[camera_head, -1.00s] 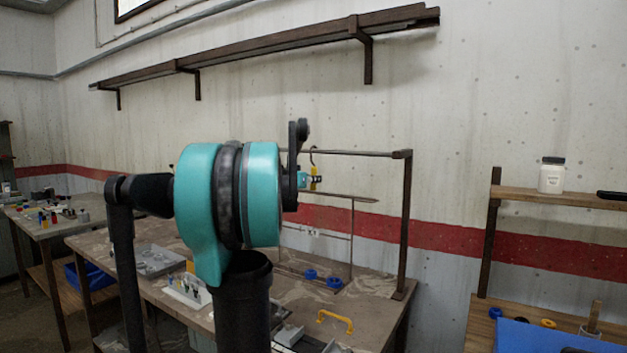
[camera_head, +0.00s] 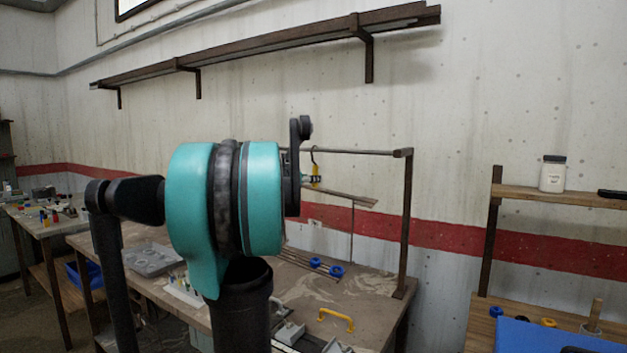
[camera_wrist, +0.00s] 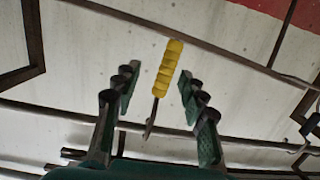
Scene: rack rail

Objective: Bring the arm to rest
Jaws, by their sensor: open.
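My gripper (camera_wrist: 158,78) is open in the wrist view, with a green-and-black finger on each side. A tool with a ribbed yellow handle (camera_wrist: 168,68) and a thin dark shaft shows between the fingers in that picture. I see no finger touching it, and its depth from them is unclear. In the head view a small yellow item (camera_head: 316,170) hangs by a hook below the upper rail (camera_head: 350,152). My teal and black arm fills the middle of the head view and hides the gripper there.
A workbench (camera_head: 375,295) below holds a grey tray (camera_head: 150,260), a yellow handle (camera_head: 336,319) and blue rings (camera_head: 337,271). A long wall shelf (camera_head: 270,42) runs above. A side shelf at right holds a white jar (camera_head: 552,174).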

